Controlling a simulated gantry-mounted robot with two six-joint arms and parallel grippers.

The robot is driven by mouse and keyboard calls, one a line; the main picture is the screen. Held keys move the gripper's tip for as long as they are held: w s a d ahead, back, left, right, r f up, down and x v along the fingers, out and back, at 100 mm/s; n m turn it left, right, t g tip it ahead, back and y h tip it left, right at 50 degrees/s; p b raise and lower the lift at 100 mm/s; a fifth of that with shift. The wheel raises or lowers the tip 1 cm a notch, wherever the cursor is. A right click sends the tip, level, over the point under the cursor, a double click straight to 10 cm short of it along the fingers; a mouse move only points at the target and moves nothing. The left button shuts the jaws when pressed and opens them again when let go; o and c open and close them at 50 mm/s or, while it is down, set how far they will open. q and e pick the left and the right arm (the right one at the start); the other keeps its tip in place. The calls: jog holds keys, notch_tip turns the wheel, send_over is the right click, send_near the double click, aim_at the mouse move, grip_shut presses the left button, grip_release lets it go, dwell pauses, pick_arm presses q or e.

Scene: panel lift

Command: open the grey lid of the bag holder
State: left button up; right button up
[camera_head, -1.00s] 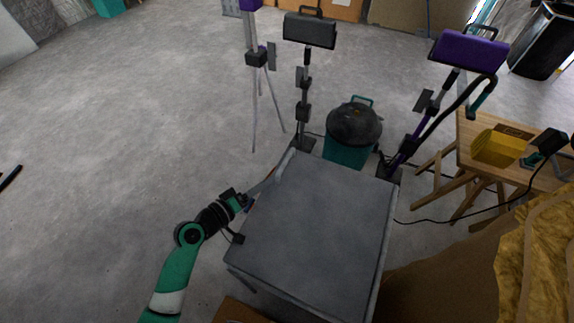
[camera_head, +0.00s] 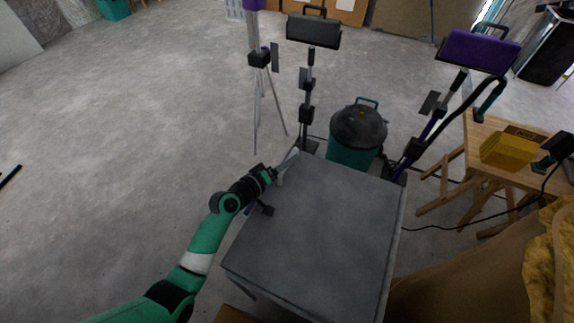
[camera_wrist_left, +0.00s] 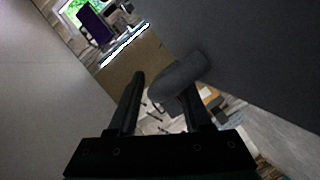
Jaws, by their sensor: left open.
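The grey lid (camera_head: 322,225) is a flat square panel lying closed on top of the bag holder. A light grey handle-like part (camera_head: 289,160) sticks up at its far left edge. My left gripper (camera_head: 279,172) is open at that edge, close beside this part. In the left wrist view the open fingers (camera_wrist_left: 163,88) reach toward a rounded grey end (camera_wrist_left: 178,78), which overlaps the right finger; I cannot tell whether they touch. The lid seems to be the dark panel (camera_wrist_left: 255,55) at upper right there. My right gripper is not in view.
A teal bin with a dark top (camera_head: 357,133) stands just behind the bag holder. Lamp stands (camera_head: 306,95) and a purple lamp (camera_head: 478,52) are beyond. A wooden workbench (camera_head: 478,150) with a yellow object is at right.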

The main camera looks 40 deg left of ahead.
pick_arm(q)
grip_shut()
jog(key=shift+r, duration=0.1)
dwell(1.3)
